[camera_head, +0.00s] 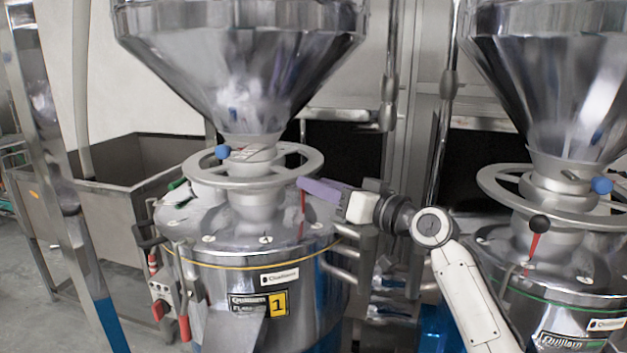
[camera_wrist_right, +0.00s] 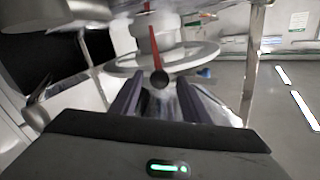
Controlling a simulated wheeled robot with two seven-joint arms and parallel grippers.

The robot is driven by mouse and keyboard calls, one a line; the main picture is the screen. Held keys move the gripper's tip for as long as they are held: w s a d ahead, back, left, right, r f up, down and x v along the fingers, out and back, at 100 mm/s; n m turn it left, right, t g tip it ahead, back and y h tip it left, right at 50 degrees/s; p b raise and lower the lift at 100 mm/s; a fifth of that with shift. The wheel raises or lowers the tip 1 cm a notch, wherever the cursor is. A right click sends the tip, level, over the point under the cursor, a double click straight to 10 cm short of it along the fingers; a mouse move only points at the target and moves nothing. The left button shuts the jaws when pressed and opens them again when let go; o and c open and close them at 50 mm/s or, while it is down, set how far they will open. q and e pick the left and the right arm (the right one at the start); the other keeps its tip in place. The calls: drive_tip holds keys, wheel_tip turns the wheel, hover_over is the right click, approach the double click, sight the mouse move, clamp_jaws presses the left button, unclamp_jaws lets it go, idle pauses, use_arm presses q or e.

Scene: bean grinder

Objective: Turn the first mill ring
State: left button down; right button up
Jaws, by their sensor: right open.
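The first mill (camera_head: 245,235) carries a yellow label with a 1. Its silver spoked ring (camera_head: 206,176) lies level around the neck below the steel hopper, with a blue knob (camera_head: 222,152) at its left back. My right gripper (camera_head: 306,185) is at the ring's right side, slightly below the rim. In the right wrist view its two dark purple fingers (camera_wrist_right: 157,90) are apart, with the ring (camera_wrist_right: 205,58) ahead. A red pointer with a black ball (camera_wrist_right: 159,78) appears between the fingers; I cannot tell whether anything touches. My left gripper is not in view.
A second mill (camera_head: 555,265) with its own ring (camera_head: 490,181) stands at the right, beyond my right arm. Steel pipes (camera_head: 340,272) stick out from the first mill's right side. A metal bin (camera_head: 120,200) stands at the left back, and a steel post slants at the far left.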

drive_tip(key=shift+x, duration=1.2)
drive_tip(key=shift+c, duration=0.4)
clamp_jaws()
